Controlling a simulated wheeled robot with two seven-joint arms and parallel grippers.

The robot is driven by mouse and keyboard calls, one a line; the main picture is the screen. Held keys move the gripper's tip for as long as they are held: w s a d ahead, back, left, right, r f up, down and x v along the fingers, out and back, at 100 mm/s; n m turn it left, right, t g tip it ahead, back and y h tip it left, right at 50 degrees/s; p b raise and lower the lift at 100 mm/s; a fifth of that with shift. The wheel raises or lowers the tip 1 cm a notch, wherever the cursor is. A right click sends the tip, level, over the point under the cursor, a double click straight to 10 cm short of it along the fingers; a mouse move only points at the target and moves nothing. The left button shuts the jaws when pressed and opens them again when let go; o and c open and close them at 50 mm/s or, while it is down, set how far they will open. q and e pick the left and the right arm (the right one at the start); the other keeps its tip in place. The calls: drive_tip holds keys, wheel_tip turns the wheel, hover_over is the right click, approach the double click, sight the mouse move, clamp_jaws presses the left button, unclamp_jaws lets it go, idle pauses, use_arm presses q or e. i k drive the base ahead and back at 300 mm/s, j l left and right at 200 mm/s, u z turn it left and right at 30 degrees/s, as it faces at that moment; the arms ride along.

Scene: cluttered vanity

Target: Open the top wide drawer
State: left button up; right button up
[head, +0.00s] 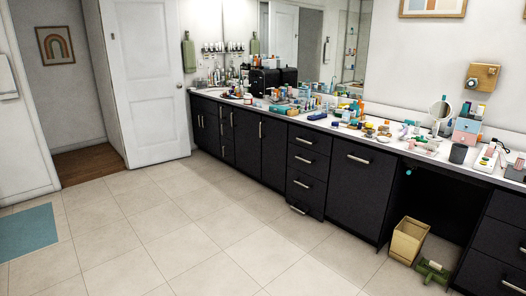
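A long black vanity (340,190) runs along the right-hand wall. A stack of dark drawers stands in its middle, with a top drawer (305,140), a middle drawer (303,163) and a bottom drawer (304,188), each with a light bar handle. To its right is a wider, taller dark front (352,195) with a horizontal handle (358,159) near its top. More drawers (505,240) stand at the right edge, partly cut off. All these fronts look closed. I cannot tell which one is the top wide drawer. Neither of my grippers is in view.
A tan bin (408,240) and a green object (433,271) stand on the floor by the open knee space. A blue mat (28,232) lies at left. The tiled floor (210,225) before the vanity is clear.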

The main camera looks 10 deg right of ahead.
sight(313, 140)
drive_tip(key=i+z, duration=0.15)
drive_tip(key=i, duration=2.75)
